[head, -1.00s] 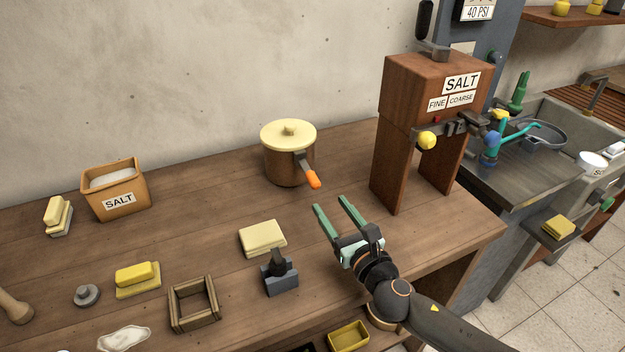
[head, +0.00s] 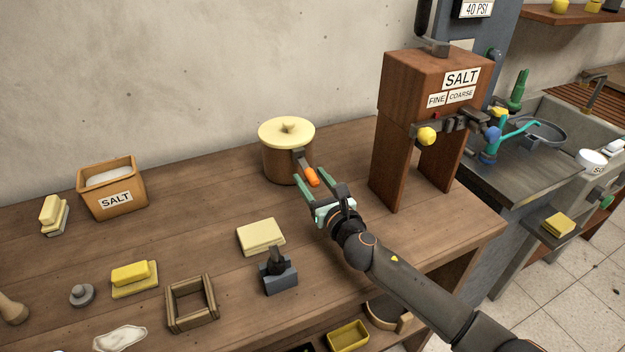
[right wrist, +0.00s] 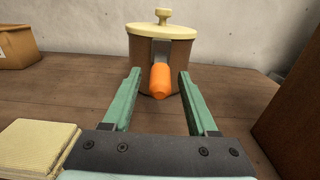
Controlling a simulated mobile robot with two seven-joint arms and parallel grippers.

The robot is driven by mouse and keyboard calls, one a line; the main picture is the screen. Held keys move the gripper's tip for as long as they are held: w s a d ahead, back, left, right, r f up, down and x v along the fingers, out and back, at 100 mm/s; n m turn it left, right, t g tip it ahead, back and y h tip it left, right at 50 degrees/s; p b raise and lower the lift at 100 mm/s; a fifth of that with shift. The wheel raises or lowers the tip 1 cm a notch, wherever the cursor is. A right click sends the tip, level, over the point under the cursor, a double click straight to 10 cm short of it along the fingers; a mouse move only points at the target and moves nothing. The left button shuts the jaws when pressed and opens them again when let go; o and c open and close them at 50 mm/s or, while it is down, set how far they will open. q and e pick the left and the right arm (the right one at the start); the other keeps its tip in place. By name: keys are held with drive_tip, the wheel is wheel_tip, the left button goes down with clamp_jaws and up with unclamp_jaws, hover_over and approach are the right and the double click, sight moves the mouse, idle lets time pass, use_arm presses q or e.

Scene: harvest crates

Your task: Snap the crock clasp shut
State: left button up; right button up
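The crock (head: 281,163) is a brown pot with a cream lid (head: 287,132) resting on its top, standing at the back of the wooden table. Its clasp is a grey lever with an orange tip (head: 312,177) that sticks out and down from the crock's front. In the right wrist view the orange tip (right wrist: 160,82) lies ahead, between the lines of my two green fingers. My right gripper (head: 313,184) is open and empty, its fingertips close to the clasp. I cannot tell whether a finger touches it. My left gripper is not in view.
A salt dispenser (head: 424,88) on wooden legs stands to the right of the crock. A cream slab (head: 260,236) and a grey block with a dark handle (head: 278,272) lie nearer. A salt box (head: 112,188) stands at the left. Bare table surrounds the crock.

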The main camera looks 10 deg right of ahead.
clamp_jaws()
drive_tip(key=shift+f, duration=0.1)
idle(1.2)
